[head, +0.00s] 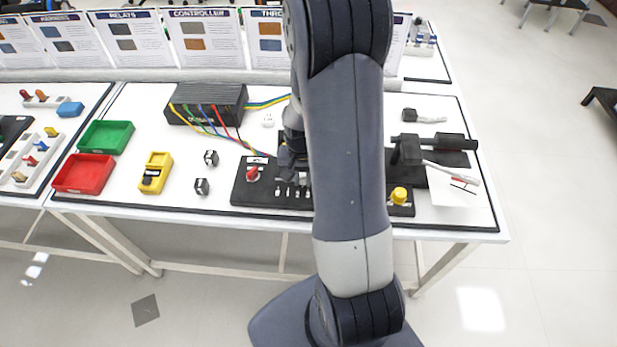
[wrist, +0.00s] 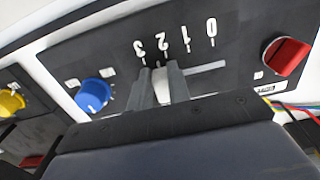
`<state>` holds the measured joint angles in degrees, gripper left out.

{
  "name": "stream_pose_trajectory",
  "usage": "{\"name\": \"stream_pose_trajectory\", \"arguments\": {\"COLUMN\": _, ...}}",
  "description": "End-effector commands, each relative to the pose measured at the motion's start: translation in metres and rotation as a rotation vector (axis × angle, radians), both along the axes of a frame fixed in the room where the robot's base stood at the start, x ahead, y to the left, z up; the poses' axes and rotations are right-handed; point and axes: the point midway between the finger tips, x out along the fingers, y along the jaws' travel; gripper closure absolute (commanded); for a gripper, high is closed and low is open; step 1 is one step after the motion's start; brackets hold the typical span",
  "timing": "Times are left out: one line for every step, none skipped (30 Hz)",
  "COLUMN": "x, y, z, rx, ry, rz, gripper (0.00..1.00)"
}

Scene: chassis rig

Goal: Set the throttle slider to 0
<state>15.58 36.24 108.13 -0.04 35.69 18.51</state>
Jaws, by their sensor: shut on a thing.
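The throttle slider's scale (wrist: 187,38) on the black control panel (wrist: 120,68) reads 3, 2, 1, 0 from left to right in the wrist view. A pale slot (wrist: 205,68) shows to the right of my fingers, towards the 0 side. My gripper (wrist: 162,78) is shut on the slider knob, which is mostly hidden between the fingers. The fingers are nearest the 2 mark, between 3 and 1. In the head view my gripper (head: 293,175) is low over the panel (head: 240,190), partly hidden by my arm.
A red knob (wrist: 285,56) is right of the scale and a blue knob (wrist: 93,95) left of it; a yellow button (wrist: 11,102) is farther left. A black box (head: 207,103) with coloured cables stands behind the panel. Red (head: 84,174) and green (head: 105,137) trays lie left.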

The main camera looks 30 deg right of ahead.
Motion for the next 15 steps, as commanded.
{"name": "stream_pose_trajectory", "arguments": {"x": 0.008, "y": 0.009, "z": -0.001, "rx": -0.001, "ry": -0.004, "rz": 0.007, "gripper": 1.00}}
{"name": "stream_pose_trajectory", "arguments": {"x": 0.011, "y": 0.015, "z": -0.001, "rx": -0.001, "ry": -0.003, "rz": 0.008, "gripper": 1.00}}
{"name": "stream_pose_trajectory", "arguments": {"x": 0.016, "y": 0.022, "z": 0.000, "rx": -0.001, "ry": -0.004, "rz": 0.008, "gripper": 1.00}}
{"name": "stream_pose_trajectory", "arguments": {"x": 0.020, "y": 0.027, "z": 0.000, "rx": -0.001, "ry": -0.004, "rz": 0.008, "gripper": 1.00}}
{"name": "stream_pose_trajectory", "arguments": {"x": 0.023, "y": 0.032, "z": 0.000, "rx": -0.001, "ry": -0.004, "rz": 0.007, "gripper": 1.00}}
{"name": "stream_pose_trajectory", "arguments": {"x": 0.027, "y": 0.038, "z": 0.000, "rx": -0.001, "ry": -0.004, "rz": 0.007, "gripper": 1.00}}
{"name": "stream_pose_trajectory", "arguments": {"x": 0.030, "y": 0.042, "z": 0.000, "rx": -0.001, "ry": -0.004, "rz": 0.006, "gripper": 1.00}}
{"name": "stream_pose_trajectory", "arguments": {"x": 0.032, "y": 0.046, "z": 0.000, "rx": -0.001, "ry": -0.004, "rz": 0.006, "gripper": 1.00}}
{"name": "stream_pose_trajectory", "arguments": {"x": 0.035, "y": 0.050, "z": 0.000, "rx": 0.000, "ry": -0.004, "rz": 0.005, "gripper": 1.00}}
{"name": "stream_pose_trajectory", "arguments": {"x": 0.036, "y": 0.052, "z": 0.000, "rx": -0.001, "ry": -0.004, "rz": 0.004, "gripper": 1.00}}
{"name": "stream_pose_trajectory", "arguments": {"x": 0.038, "y": 0.054, "z": 0.000, "rx": -0.001, "ry": -0.004, "rz": 0.003, "gripper": 1.00}}
{"name": "stream_pose_trajectory", "arguments": {"x": 0.039, "y": 0.056, "z": 0.000, "rx": -0.001, "ry": -0.004, "rz": 0.002, "gripper": 1.00}}
{"name": "stream_pose_trajectory", "arguments": {"x": 0.039, "y": 0.057, "z": 0.001, "rx": -0.001, "ry": -0.004, "rz": 0.002, "gripper": 1.00}}
{"name": "stream_pose_trajectory", "arguments": {"x": 0.040, "y": 0.057, "z": 0.001, "rx": 0.000, "ry": -0.005, "rz": 0.001, "gripper": 1.00}}
{"name": "stream_pose_trajectory", "arguments": {"x": 0.040, "y": 0.057, "z": 0.001, "rx": 0.000, "ry": -0.005, "rz": 0.000, "gripper": 1.00}}
